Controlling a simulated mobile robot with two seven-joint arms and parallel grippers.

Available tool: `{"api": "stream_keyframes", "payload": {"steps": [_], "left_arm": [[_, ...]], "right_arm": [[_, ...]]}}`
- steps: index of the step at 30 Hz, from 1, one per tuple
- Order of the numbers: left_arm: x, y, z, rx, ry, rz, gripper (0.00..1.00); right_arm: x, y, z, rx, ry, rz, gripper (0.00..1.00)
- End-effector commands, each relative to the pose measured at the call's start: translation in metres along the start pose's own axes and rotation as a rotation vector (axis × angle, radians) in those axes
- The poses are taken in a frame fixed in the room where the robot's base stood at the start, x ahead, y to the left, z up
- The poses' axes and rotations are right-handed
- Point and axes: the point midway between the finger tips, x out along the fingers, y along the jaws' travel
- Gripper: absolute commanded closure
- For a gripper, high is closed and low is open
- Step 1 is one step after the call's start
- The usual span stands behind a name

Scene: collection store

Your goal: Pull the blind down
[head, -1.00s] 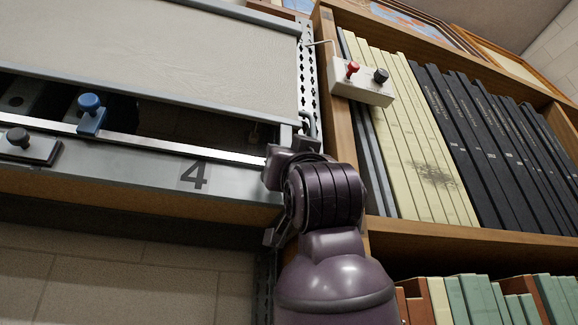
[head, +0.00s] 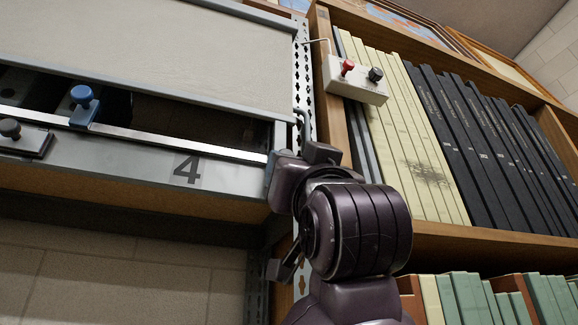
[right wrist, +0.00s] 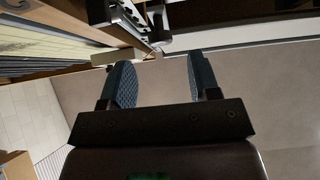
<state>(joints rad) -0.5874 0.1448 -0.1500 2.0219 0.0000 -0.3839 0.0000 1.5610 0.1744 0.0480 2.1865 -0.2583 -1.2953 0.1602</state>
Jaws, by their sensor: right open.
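The blind (head: 150,45) is a pale grey-beige sheet at the upper left of the head view. It covers the upper part of a bay, and its grey lower edge hangs above a dark gap. My right gripper (right wrist: 158,85) is open and empty in the right wrist view, with its two dark ribbed pads well apart. In the head view my right wrist stands in front of the bay's lower right corner, right of and below the blind. It hides most of the right gripper there. My left gripper is not in view.
A metal ledge marked 4 (head: 230,175) runs below the gap. A blue knob (head: 82,97) and a dark knob (head: 10,128) sit at its left. A box with red and black knobs (head: 357,80) is on the bookcase (head: 440,242) at right, beside a perforated upright (head: 302,75).

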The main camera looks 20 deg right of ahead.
Motion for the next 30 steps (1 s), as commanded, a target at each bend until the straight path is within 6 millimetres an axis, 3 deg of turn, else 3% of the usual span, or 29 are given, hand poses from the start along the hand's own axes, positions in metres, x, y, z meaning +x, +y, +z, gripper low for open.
{"api": "stream_keyframes", "payload": {"steps": [8, 30], "left_arm": [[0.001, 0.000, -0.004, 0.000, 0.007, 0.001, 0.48], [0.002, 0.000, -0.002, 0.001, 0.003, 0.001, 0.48]], "right_arm": [[-0.022, 0.000, -0.001, -0.001, 0.002, -0.001, 0.44], [-0.022, 0.000, -0.001, -0.001, 0.001, 0.000, 0.44]]}}
